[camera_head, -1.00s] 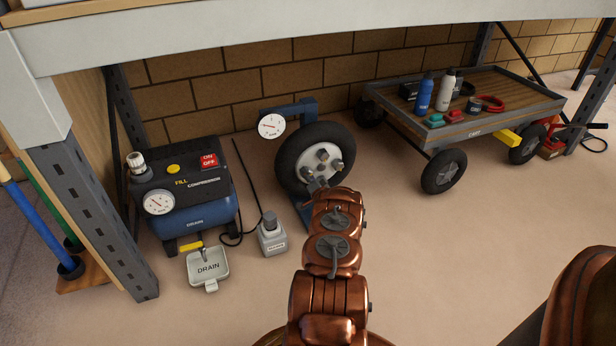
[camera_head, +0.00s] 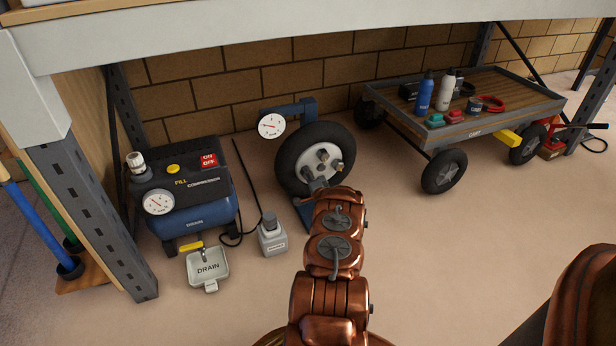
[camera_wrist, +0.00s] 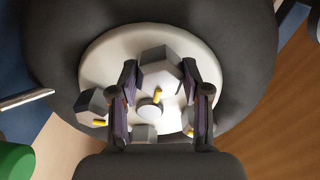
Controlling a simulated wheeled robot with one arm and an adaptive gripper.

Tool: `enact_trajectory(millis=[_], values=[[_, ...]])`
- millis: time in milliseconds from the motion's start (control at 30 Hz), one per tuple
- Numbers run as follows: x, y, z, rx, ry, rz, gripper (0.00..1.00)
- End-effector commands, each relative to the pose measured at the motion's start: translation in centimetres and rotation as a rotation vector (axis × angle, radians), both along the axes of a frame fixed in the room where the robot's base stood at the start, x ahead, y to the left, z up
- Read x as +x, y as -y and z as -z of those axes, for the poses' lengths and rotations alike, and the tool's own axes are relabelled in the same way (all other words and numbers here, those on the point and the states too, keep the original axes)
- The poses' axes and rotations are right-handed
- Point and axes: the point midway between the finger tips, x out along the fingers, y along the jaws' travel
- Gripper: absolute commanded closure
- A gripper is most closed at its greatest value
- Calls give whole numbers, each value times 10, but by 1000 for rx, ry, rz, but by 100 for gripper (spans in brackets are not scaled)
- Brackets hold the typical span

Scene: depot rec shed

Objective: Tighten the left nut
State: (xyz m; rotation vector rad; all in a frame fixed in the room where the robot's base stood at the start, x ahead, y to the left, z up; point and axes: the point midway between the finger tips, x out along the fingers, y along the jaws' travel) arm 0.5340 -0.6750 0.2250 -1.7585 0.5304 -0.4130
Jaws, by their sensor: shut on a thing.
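The wheel (camera_head: 290,166) stands upright on a blue stand, its pale hub (camera_head: 342,153) carrying several grey nuts around a centre cap. In the wrist view, my gripper (camera_wrist: 160,75) has one finger on each side of the left nut (camera_wrist: 160,68), at the top of that rotated picture, and is shut on it. A yellow mark shows on this nut. The other nuts sit apart from the fingers: one at the picture's left (camera_wrist: 92,105), one at the right, partly behind a finger, and one low, partly hidden. In the head view, my wrist covers the wheel's lower part.
A blue compressor (camera_head: 190,215) with a drain tray (camera_head: 208,268) stands left of the wheel. A small grey bottle (camera_head: 271,238) is close by on the floor. A gauge (camera_head: 271,126) is beside the wheel's top. A loaded cart (camera_head: 530,112) stands at right. Open floor lies right of my arm.

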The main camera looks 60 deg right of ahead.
Motion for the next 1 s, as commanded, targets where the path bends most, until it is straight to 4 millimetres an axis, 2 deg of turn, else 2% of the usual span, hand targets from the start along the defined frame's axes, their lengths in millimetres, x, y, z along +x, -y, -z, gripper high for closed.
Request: enact_trajectory(millis=[133, 167, 400, 767, 1000], values=[[-1, 2, 0, 0, 1, 4, 88], [-1, 2, 0, 0, 1, 4, 52], [-1, 1, 0, 0, 0, 2, 28], [-2, 0, 0, 0, 0, 1, 28], [-14, -9, 0, -1, -1, 0, 28]])
